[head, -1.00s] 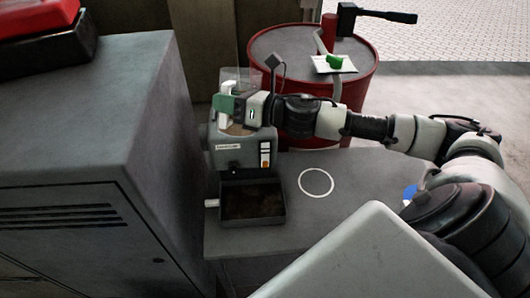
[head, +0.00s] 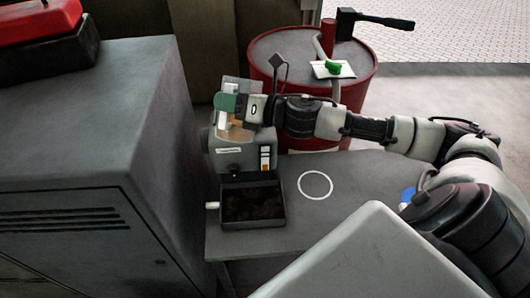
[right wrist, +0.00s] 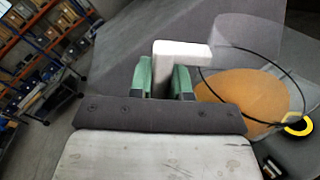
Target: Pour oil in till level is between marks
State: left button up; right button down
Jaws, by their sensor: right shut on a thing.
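My right gripper (head: 228,103) has its green fingers shut on the white handle of a clear jug (head: 242,84). In the right wrist view the gripper (right wrist: 163,78) grips the white handle (right wrist: 185,50), and amber oil (right wrist: 240,98) shows inside the jug. The jug is over the grey machine (head: 232,159), tilted a little; no stream of oil is visible. A narrow pale strip with orange and dark parts (head: 265,158) is on the machine's front; any level marks are too small to read. A yellow ring (right wrist: 298,125) shows beside the jug. My left gripper is out of view.
A dark open tray (head: 252,222) stands in front of the machine on the grey table (head: 350,172), near a white painted circle (head: 315,198). A red drum (head: 365,82) stands behind. A large grey cabinet (head: 80,130) is close on the left.

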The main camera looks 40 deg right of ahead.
jog(key=shift+r, duration=0.15)
jog(key=shift+w+d+r+m+p, duration=0.1)
jog(key=shift+w+r+m+p, duration=0.05)
jog(key=shift+m+p, duration=0.25)
dwell(0.4)
jog(key=shift+w+d+r+m, duration=0.1)
jog(key=shift+w+d+m, duration=0.2)
jog(key=shift+m, duration=0.4)
jog(key=shift+s, duration=0.1)
jog(key=shift+d+r+m+p, duration=0.15)
jog(key=shift+d+m+p, duration=0.1)
jog(key=shift+m+p, duration=0.25)
jog(key=shift+w+d, duration=0.1)
jog(key=shift+w, duration=0.1)
